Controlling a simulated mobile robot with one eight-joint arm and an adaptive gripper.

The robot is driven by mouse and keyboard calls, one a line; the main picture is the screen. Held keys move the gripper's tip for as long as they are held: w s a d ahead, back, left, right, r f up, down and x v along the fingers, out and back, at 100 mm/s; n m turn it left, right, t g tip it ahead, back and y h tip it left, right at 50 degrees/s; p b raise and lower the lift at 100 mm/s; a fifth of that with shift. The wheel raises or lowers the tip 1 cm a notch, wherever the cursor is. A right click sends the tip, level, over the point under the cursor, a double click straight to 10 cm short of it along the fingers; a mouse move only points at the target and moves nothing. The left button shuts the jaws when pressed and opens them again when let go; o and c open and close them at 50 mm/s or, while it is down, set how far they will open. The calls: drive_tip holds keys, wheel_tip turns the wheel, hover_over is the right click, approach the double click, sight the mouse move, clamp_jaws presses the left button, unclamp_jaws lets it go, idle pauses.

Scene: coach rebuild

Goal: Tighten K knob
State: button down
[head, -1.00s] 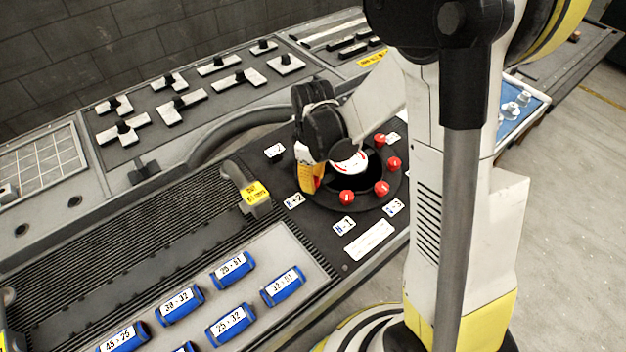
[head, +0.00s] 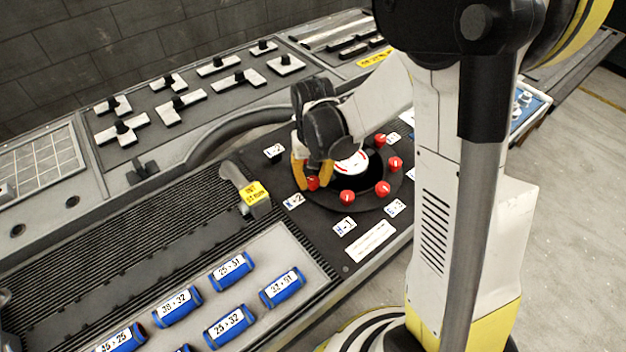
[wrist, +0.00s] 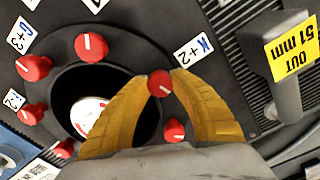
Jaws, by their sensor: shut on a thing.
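The K knob (wrist: 160,83) is a small red knob with a white mark, beside the white label reading K+2 (wrist: 193,48). It stands on the dark round plate (head: 330,205) and also shows in the head view (head: 313,184). My gripper (wrist: 161,82) has its two yellow fingers on either side of this knob, with the tips shut on it. In the head view my gripper (head: 313,186) reaches down at the plate's left side. The fingers hide part of the knob's sides.
Other red knobs (head: 347,197) ring the dark central opening, which holds a white disc (wrist: 90,115). One red knob (wrist: 174,131) sits between my fingers, nearer the palm. A grey handle with a yellow label (head: 254,194) stands close left. Blue labelled blocks (head: 231,270) lie in front.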

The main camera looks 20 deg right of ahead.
sight(313, 180)
drive_tip(key=shift+m, duration=2)
drive_tip(key=c, duration=1)
unclamp_jaws()
drive_tip(key=shift+c, duration=0.2)
wheel_tip(313, 180, up, 12)
